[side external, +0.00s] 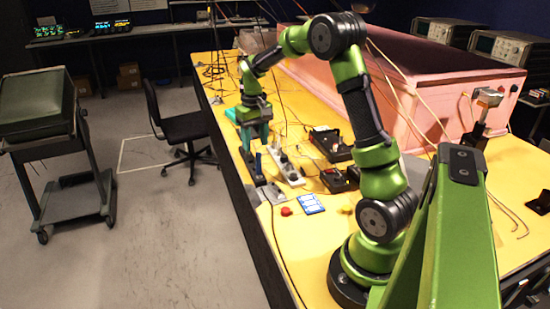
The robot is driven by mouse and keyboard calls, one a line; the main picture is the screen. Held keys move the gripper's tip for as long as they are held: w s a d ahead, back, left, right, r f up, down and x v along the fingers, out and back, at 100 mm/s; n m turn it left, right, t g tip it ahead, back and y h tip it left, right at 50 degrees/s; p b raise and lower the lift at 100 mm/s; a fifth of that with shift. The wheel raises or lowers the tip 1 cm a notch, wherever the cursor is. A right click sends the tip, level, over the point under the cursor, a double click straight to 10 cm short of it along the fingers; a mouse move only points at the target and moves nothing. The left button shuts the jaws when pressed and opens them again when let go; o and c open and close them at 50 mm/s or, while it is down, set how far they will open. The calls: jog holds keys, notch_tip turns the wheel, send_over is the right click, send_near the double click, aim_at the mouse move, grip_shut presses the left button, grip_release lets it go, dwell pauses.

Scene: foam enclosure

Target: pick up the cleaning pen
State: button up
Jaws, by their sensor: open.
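My gripper (256,140) points down over the left part of the yellow table (318,259), near its left edge. Its fingers are apart, and I see nothing held between them. I cannot make out the cleaning pen for certain anywhere in this view.
A white power strip (288,167) lies right of the gripper. Black boxes (331,145) with wires stand farther right. A blue-and-white card (310,204) and a red piece (286,211) lie nearer. The pink foam enclosure (430,100) fills the back right. Thin cables hang around the arm.

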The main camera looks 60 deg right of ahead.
aim_at(258, 153)
notch_tip(258, 153, down, 3)
jog(key=f, duration=0.4)
jog(key=shift+s+d+f, duration=0.1)
jog(key=shift+s, duration=0.25)
jog(key=shift+f, duration=0.55)
grip_shut()
